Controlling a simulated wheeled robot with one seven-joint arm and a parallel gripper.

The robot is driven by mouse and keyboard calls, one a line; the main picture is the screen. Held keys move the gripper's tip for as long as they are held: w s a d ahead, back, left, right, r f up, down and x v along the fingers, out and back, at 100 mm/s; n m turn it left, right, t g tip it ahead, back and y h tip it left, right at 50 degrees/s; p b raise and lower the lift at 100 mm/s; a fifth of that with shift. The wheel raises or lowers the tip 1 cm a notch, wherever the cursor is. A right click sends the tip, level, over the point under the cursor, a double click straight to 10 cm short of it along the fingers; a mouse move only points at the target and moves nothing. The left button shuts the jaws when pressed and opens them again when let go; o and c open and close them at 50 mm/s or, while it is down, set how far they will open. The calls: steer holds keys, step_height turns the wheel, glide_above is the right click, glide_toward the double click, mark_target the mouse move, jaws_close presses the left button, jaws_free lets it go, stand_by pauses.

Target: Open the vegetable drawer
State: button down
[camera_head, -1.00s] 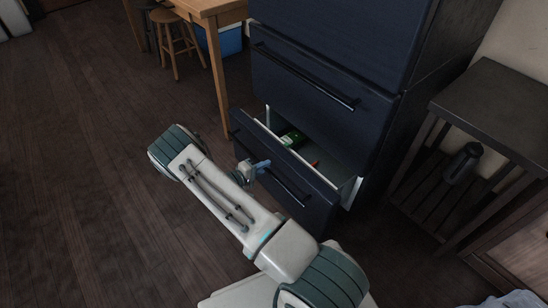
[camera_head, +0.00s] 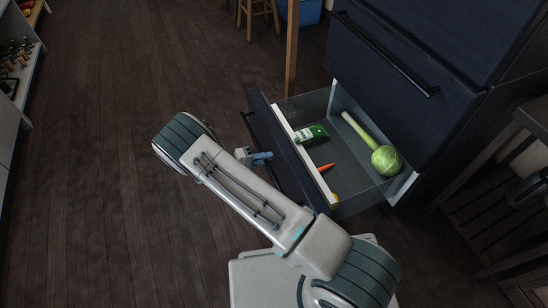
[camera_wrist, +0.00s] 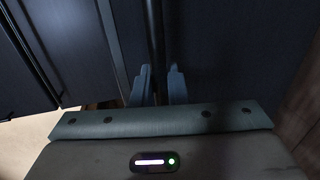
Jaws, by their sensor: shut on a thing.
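The vegetable drawer (camera_head: 276,143) is the bottom drawer of a dark blue fridge (camera_head: 420,60). It stands well out from the body, and its light inside shows. A cabbage (camera_head: 386,160), a green bottle-like item (camera_head: 312,134), a leek-like stalk (camera_head: 355,128) and a carrot-like orange item (camera_head: 326,168) lie in it. My gripper (camera_head: 262,157) is at the outer face of the drawer front, at its bar handle. In the wrist view my gripper's blue fingers (camera_wrist: 160,86) are shut around the dark vertical-looking handle bar (camera_wrist: 155,40). My arm hides part of the drawer front.
A wooden table leg (camera_head: 292,60) and a stool (camera_head: 258,12) stand behind the drawer. A blue box (camera_head: 303,12) is under the table. A dark slatted stand (camera_head: 490,190) is at the right. The wooden floor (camera_head: 110,150) to the left is clear.

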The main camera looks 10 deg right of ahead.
steer(key=shift+a, duration=0.3)
steer(key=c, duration=1.5)
jaws_free()
steer(key=p+v, duration=0.3)
steer(key=v, duration=1)
steer(key=shift+s+a, duration=0.25)
steer(key=shift+a, duration=0.1)
